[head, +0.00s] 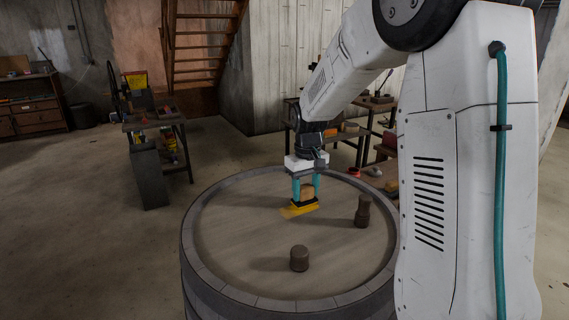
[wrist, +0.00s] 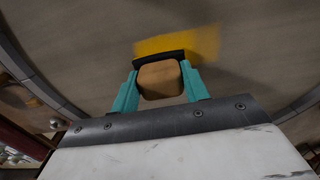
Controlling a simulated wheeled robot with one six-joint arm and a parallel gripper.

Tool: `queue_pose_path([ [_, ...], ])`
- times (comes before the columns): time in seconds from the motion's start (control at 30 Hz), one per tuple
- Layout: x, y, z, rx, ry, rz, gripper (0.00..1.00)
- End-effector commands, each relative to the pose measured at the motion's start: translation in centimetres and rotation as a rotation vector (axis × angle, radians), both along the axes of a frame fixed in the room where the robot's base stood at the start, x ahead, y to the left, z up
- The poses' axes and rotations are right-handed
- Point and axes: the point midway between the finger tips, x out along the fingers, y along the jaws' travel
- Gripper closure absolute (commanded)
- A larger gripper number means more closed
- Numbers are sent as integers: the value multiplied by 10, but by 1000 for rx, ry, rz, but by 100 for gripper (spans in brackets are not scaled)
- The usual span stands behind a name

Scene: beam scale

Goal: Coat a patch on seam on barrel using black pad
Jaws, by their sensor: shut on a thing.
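The barrel (head: 235,235) stands upright in the head view, with a flat brown top and a grey rim. A yellow patch (head: 289,212) lies on its top and also shows in the wrist view (wrist: 205,42). My gripper (head: 306,188) is shut on the tan block-like handle of the black pad (head: 305,203). In the wrist view the teal fingers (wrist: 160,82) hold the handle from both sides, and the pad's dark edge (wrist: 160,55) lies against the yellow. The pad is at the patch and hides part of it. Whether it touches the surface cannot be told. No separate seam can be made out.
Two dark brown stubs stand on the barrel top, a short one (head: 299,258) at the front and a taller one (head: 362,211) at the right. A side table (head: 160,123) stands back left, with a grey bin (head: 149,176). The left part of the barrel top is clear.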

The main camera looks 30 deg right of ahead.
Motion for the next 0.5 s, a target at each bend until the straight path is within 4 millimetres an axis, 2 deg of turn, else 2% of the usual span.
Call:
queue_pose_path([
  [0.17, 4, 5, 6, 0, -1, 7, 80],
  [0.23, 5, 9, 23, -1, -6, 12, 80],
  [0.5, 6, 17, 45, -1, -3, 24, 80],
])
